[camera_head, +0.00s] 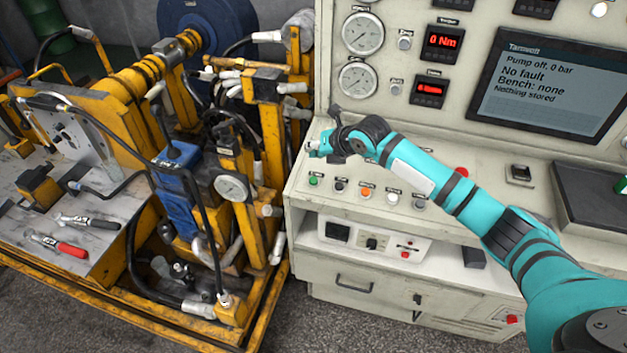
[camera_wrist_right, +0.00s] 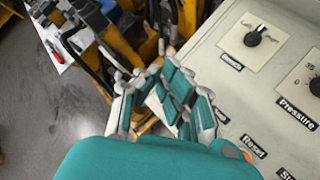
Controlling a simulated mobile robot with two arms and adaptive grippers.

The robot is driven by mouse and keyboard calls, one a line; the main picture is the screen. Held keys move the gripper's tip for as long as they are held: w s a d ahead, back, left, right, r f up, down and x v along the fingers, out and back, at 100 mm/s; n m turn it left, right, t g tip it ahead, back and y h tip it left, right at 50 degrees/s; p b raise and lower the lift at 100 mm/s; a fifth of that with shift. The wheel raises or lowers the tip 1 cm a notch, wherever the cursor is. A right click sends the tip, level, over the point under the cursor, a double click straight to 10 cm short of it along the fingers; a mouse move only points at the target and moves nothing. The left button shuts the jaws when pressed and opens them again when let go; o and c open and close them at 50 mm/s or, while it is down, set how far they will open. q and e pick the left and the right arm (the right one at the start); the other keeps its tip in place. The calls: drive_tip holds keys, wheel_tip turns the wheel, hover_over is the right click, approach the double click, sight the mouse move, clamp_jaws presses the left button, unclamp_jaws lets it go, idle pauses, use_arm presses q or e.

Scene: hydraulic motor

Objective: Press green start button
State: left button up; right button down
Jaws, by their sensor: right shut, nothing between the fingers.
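The green start button (camera_head: 314,180) is the leftmost in a row on the sloped front of the cream control console (camera_head: 335,165). My right gripper (camera_head: 316,149) is above and slightly behind it in the head view, near the console's left edge. Its fingers are shut and hold nothing. In the wrist view the closed fingers (camera_wrist_right: 163,78) reach past the panel's edge, and the green button does not show there. I cannot tell the height of the fingertips over the panel. My left gripper is not in view.
Black (camera_head: 340,186), orange (camera_head: 366,192) and white (camera_head: 392,198) buttons sit right of the green one. The screen (camera_head: 550,88) reads "Pump off, 0 bar", "No fault". A yellow hydraulic bench (camera_head: 255,315) with hoses stands close on the left.

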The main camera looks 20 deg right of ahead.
sight(315, 179)
drive_tip(key=shift+w+d+f+b, duration=0.1)
drive_tip(key=shift+w+f+b, duration=0.1)
drive_tip(key=shift+f+b, duration=1.1)
drive_tip(key=shift+w+d+f+b, duration=0.15)
drive_tip(key=shift+f+b, duration=0.8)
drive_tip(key=shift+f, duration=0.5)
drive_tip(key=shift+w+d+f+b, duration=0.1)
drive_tip(key=shift+w+f+b, duration=0.1)
drive_tip(key=shift+f+b, duration=1.1)
drive_tip(key=shift+f, duration=0.2)
drive_tip(key=shift+f, duration=0.35)
drive_tip(key=shift+d+f+b, duration=0.1)
drive_tip(key=shift+f+b, duration=0.35)
drive_tip(key=shift+b, duration=0.2)
drive_tip(key=shift+r, duration=0.1)
drive_tip(key=shift+s+r+p, duration=0.1)
drive_tip(key=shift+r+p, duration=0.6)
drive_tip(key=shift+r, duration=0.05)
drive_tip(key=r+p, duration=0.4)
drive_tip(key=r, duration=0.1)
drive_tip(key=shift+s+a, duration=0.3)
